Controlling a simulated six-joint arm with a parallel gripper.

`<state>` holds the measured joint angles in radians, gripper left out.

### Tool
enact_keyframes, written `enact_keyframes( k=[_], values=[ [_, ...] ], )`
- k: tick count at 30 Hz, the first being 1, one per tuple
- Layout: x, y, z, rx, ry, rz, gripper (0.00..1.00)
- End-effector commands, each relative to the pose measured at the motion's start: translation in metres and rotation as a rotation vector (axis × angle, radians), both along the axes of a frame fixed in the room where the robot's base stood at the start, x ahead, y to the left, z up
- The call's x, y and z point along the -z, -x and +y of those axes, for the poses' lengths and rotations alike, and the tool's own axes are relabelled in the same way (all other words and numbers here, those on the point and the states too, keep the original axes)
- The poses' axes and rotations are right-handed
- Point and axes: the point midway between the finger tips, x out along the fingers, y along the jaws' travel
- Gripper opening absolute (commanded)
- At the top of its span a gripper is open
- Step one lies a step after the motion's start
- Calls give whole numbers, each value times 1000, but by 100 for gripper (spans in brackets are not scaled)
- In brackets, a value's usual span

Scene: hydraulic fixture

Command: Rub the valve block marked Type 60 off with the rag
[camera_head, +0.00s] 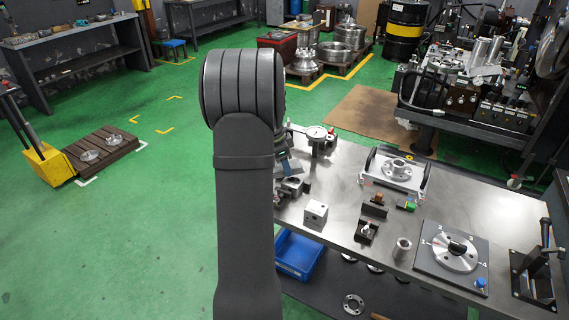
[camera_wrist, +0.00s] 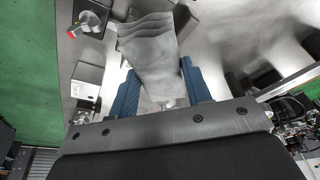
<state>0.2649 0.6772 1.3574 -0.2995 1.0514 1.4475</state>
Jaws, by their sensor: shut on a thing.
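In the wrist view my gripper (camera_wrist: 160,88) has its two blue fingers shut on a grey, folded rag (camera_wrist: 150,45), which spreads out beyond the fingertips. In the head view my arm hides most of the gripper; only a bluish part shows beside the arm. Candidate blocks stand on the metal bench: a silver cube with a hole (camera_head: 315,213) and a metal piece with round parts (camera_head: 291,187). The Type 60 marking is not legible on any block. I cannot tell whether the rag touches a block.
The bench (camera_head: 340,190) also bears a dial gauge (camera_head: 317,133), a flanged part in a white tray (camera_head: 397,170), small dark fixtures (camera_head: 375,205), a metal cylinder (camera_head: 401,248) and a dial plate (camera_head: 455,250). A blue bin (camera_head: 298,255) sits below the front edge.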

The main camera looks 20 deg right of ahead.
Motion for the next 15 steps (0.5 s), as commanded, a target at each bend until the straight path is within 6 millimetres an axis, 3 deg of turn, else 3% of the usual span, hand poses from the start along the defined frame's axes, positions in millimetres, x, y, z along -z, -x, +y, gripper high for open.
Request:
enact_keyframes(
  k=[15],
  values=[
    [10, 0, 0, 0, 0, 1, 19]
  ],
)
